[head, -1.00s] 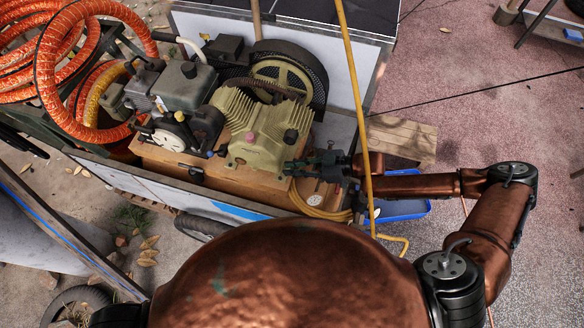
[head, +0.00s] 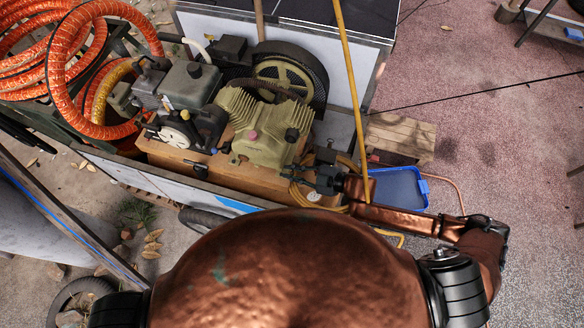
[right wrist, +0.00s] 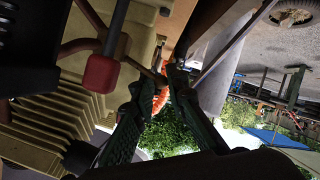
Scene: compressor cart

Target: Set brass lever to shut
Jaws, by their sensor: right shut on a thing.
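The brass lever (right wrist: 145,72) appears in the right wrist view as a thin dull brown bar beside the cream compressor body. Its end lies between the fingertips of my right gripper (right wrist: 158,78), which is shut on it. In the head view my right gripper (head: 302,173) is at the front right of the compressor (head: 252,125), low beside the wooden base. The lever is too small and covered to make out in the head view, so its setting cannot be told. My left gripper is not in view.
A red knob (right wrist: 103,72) on a dark stem is close to my right fingers. A yellow pole (head: 355,90) stands close to my right arm. A blue tray (head: 400,187) lies right of the cart. Orange hose (head: 75,60) is coiled at left.

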